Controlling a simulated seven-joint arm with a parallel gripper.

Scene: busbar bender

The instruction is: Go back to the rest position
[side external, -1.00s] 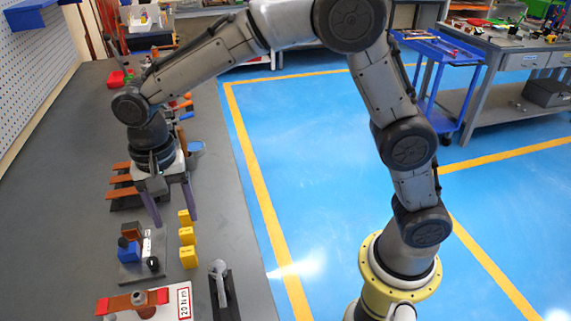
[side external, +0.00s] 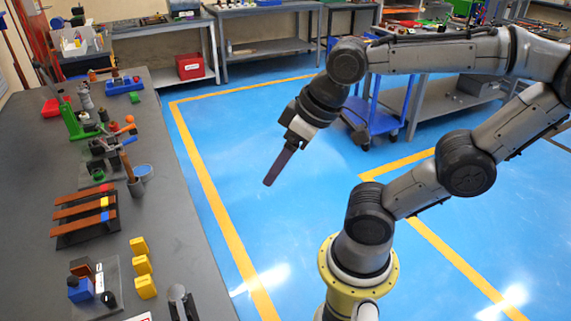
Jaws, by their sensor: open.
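My gripper (side external: 270,183) hangs over the blue floor (side external: 235,140), to the right of the grey workbench (side external: 170,215). Its fingers point down and to the left, seen nearly edge-on, so one finger mostly hides the other. It is open, and nothing shows between the fingers. It is clear of the bench and of everything on it.
On the bench are copper bars on a rack (side external: 85,212), several yellow blocks (side external: 143,265), a blue-and-black fixture (side external: 80,288), a green tool (side external: 77,122) and a cup (side external: 136,187). A blue cart (side external: 385,115) stands behind my arm. Open floor surrounds the gripper.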

